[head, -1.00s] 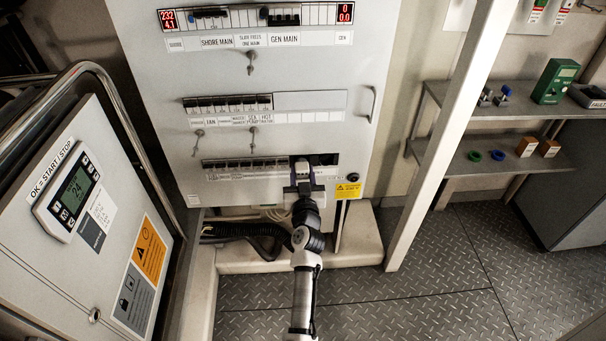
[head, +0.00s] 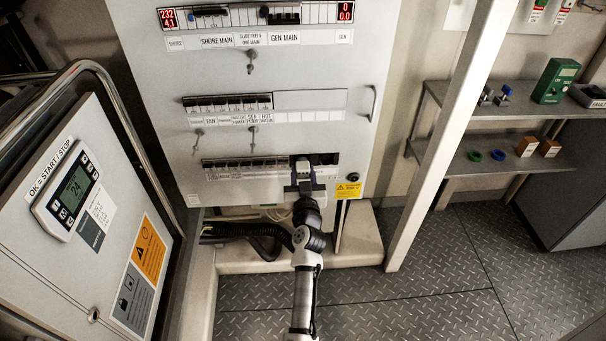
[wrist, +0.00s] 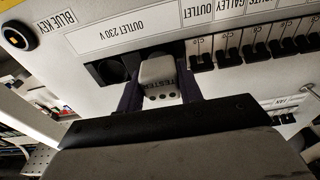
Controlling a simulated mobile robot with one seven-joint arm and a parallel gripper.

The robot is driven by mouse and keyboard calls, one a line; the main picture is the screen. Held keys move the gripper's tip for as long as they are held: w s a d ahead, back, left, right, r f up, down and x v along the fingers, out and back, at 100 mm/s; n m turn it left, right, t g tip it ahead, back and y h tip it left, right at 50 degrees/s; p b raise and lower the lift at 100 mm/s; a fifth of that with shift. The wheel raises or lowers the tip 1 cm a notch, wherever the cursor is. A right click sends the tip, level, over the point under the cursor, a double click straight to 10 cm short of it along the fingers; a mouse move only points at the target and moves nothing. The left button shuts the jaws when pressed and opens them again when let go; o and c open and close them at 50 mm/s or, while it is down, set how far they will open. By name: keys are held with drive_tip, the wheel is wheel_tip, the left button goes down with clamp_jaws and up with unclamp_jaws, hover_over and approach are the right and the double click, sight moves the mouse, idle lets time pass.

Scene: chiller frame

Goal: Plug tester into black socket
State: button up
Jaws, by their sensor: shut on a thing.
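The tester (wrist: 158,72) is a small pale block with lettering and dark dots on its near face. My gripper (wrist: 160,90) is shut on it, one dark purple finger on each side. In the head view my gripper (head: 304,182) is up against the lower row of the panel. A black socket (wrist: 110,70) under the label "OUTLET 230 V" is open beside the tester, on its left in the wrist view. The tester covers the part of the outlet strip behind it. I cannot tell how deep it sits.
A row of breaker switches (wrist: 255,42) lies close on the other side of the tester. A round black key switch (head: 353,177) labelled "BLUE KEY" is at the panel's lower right corner. Black cables (head: 245,231) run below the panel (head: 285,130).

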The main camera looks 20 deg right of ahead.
drive_tip(key=shift+w+d, duration=0.15)
drive_tip(key=shift+w, duration=0.5)
drive_tip(key=o, duration=1.1)
drive_tip(key=shift+o, duration=0.2)
drive_tip(key=shift+s+f, duration=0.15)
drive_tip(key=shift+s, duration=0.1)
drive_tip(key=b+v, duration=0.5)
drive_tip(key=v, duration=0.8)
drive_tip(key=shift+s, duration=0.2)
